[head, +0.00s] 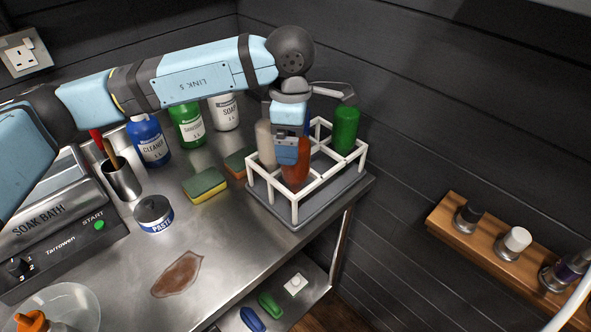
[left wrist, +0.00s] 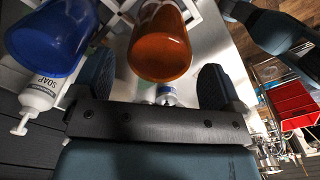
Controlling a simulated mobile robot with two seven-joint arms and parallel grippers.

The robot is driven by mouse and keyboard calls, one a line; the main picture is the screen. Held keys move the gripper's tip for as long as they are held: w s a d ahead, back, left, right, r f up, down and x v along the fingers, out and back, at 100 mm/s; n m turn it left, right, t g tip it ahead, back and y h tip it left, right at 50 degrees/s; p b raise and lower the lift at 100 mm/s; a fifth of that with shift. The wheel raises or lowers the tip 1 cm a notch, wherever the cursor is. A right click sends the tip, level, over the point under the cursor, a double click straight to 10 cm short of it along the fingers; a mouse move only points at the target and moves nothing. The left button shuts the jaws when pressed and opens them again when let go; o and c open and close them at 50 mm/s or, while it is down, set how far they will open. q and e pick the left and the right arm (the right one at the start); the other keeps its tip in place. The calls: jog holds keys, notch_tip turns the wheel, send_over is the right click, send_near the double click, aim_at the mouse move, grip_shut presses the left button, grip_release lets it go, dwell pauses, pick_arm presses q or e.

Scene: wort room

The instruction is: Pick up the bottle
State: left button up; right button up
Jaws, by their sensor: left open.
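A rack (head: 270,208) with white bars on a grey base stands at the table's back right corner. It holds an orange-brown bottle (head: 297,172), a pale beige bottle (head: 266,150) and a green bottle (head: 346,130). My left gripper (head: 290,158) points down over the orange-brown bottle and partly hides it. In the left wrist view the orange-brown bottle (left wrist: 160,45) stands between the two open fingers of the left gripper (left wrist: 158,82), with gaps visible on both sides. A blue bottle (left wrist: 50,38) is close beside one finger there. My right gripper is out of view.
Blue cleaner (head: 148,140), green sanitiser (head: 187,124) and white soap (head: 224,112) bottles stand along the back wall. A sponge (head: 205,186), paste tin (head: 153,213) and brown stain (head: 178,275) lie left of the rack. A wooden wall shelf (head: 490,240) is at the right.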

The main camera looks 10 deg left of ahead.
aim_at(295, 176)
pick_arm(q)
notch_tip(295, 176, down, 5)
jog(key=shift+w+r+p, duration=0.1)
jog(key=shift+r+p, duration=0.1)
jog(key=shift+p, duration=0.1)
jog(key=shift+d, duration=0.1)
jog(key=c, duration=1.1)
jog(key=shift+r, duration=0.15)
